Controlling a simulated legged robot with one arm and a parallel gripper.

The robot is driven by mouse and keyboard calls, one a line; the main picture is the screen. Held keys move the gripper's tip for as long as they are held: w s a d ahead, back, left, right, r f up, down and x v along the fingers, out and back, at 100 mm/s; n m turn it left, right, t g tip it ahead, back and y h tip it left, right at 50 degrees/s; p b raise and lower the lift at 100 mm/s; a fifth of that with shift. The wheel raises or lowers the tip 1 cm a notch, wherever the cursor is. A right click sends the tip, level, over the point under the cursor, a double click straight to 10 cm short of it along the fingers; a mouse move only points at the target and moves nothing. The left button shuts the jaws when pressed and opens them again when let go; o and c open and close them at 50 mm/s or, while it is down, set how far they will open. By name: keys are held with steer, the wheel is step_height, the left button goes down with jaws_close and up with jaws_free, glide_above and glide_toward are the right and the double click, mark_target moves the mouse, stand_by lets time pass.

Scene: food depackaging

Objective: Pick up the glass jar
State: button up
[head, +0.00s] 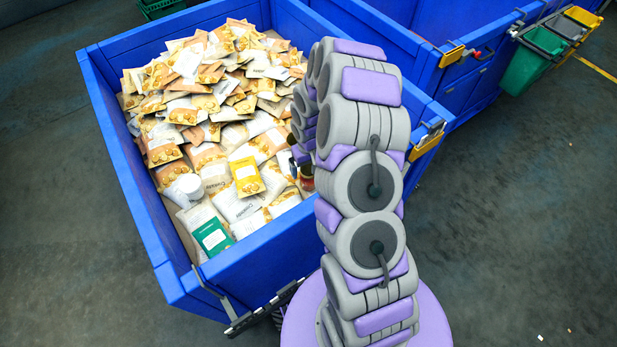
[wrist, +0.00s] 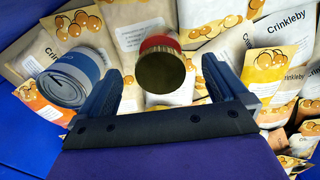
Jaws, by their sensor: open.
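The jar (wrist: 162,72), with a round gold-brown lid and a red band, is between the fingers of my gripper (wrist: 163,66) in the wrist view. The lid faces the camera, and the jar's body below is mostly hidden. My gripper is open, with a gap visible between the jar and each finger. In the head view the jar (head: 307,181) shows as a small dark and red shape beside my arm, partly hidden by it. It lies among the bags inside the blue bin (head: 127,185).
A can (wrist: 75,80) with a blue-grey label lies left of the left finger. Snack bags (wrist: 213,18) surround the jar. Another blue bin (head: 385,45) stands behind my arm.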

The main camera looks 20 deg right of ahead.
steer(key=f, duration=0.1)
steer(key=f+b, duration=0.1)
steer(key=f, duration=0.2)
steer(key=shift+w+f, duration=0.3)
steer(key=shift+f, duration=0.05)
steer(key=shift+c, duration=0.3)
steer(key=c, duration=1.3)
steer(key=shift+r, duration=0.15)
